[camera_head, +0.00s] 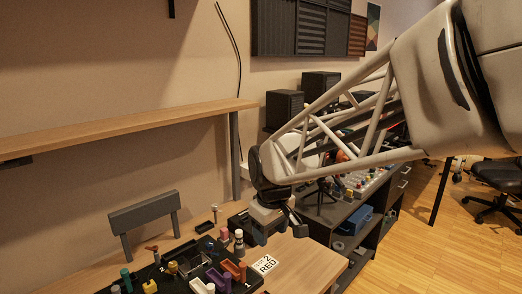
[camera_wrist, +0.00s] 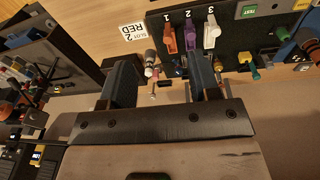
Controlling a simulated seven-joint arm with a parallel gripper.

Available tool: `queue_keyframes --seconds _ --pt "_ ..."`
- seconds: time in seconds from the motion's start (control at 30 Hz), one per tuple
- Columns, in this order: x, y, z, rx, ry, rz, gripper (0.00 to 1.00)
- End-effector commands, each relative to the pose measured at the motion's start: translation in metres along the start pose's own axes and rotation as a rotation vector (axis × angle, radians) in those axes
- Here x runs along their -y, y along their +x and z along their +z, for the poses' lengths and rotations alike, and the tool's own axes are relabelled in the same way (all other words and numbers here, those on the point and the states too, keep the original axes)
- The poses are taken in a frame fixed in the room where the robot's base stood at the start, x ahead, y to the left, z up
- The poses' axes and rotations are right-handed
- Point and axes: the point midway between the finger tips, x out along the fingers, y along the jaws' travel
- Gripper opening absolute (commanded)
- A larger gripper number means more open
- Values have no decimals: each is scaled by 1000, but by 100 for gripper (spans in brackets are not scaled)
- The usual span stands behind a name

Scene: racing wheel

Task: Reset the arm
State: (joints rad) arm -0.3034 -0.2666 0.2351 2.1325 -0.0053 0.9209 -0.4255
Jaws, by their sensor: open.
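My gripper (camera_head: 272,234) hangs from my arm above the back right part of the wooden desk in the head view. In the wrist view my gripper (camera_wrist: 163,72) shows two dark fingers spread apart with nothing held between them. A black control panel (camera_wrist: 238,55) lies beyond the fingertips, with an orange lever (camera_wrist: 170,40), a purple lever (camera_wrist: 191,36) and a white lever (camera_wrist: 210,36) marked 1, 2 and 3. The same panel (camera_head: 165,283) is at the lower left of the gripper in the head view. The fingers look clear of the levers.
A wooden shelf (camera_head: 120,129) runs along the wall. A dark side cabinet (camera_head: 352,235) stands behind; open floor is at right.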

Motion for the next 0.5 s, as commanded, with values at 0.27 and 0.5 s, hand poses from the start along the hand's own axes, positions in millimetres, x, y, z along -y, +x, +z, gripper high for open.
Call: queue_keyframes --seconds 0.27,0.5 --pt "-9 -24 88 -29 229 27 56" --pt "-5 -33 160 -54 425 48 56"
